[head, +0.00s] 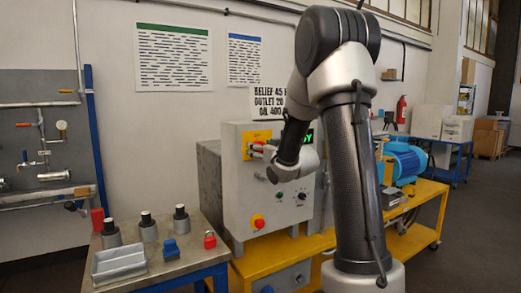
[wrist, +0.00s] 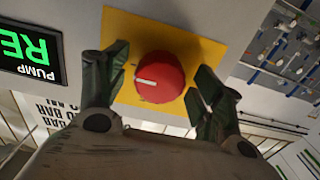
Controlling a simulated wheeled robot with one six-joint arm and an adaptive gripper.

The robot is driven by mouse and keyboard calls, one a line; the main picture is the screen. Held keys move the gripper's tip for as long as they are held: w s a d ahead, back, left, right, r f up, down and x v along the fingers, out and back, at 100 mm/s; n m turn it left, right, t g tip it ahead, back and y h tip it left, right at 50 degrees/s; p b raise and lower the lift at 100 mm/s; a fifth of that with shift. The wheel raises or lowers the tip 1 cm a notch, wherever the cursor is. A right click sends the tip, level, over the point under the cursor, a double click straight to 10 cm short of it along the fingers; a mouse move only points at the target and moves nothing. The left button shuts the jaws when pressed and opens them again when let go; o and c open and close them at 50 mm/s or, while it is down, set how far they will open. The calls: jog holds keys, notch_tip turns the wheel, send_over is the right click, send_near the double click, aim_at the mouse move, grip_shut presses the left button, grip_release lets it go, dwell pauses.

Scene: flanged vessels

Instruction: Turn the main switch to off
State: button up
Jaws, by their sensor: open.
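The main switch is a red round knob (wrist: 160,77) with a white pointer mark, on a yellow plate (wrist: 205,48). In the wrist view the mark points to the left; the view is roughly upside down. In the head view the yellow plate (head: 250,137) is at the upper left of the grey cabinet front, and the knob is mostly hidden by my gripper (head: 264,150). In the wrist view my gripper (wrist: 158,70) is open, one finger on each side of the knob, with gaps visible. I cannot tell how deep the fingertips reach.
A side table at left holds a grey tray (head: 119,263), a red padlock (head: 210,240) and several black-topped cylinders.

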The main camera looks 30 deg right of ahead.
jog(key=c, duration=1)
jog(key=shift+n, duration=0.3)
jog(key=n, duration=1.3)
jog(key=shift+n, duration=2.1)
jog(key=shift+f, duration=0.1)
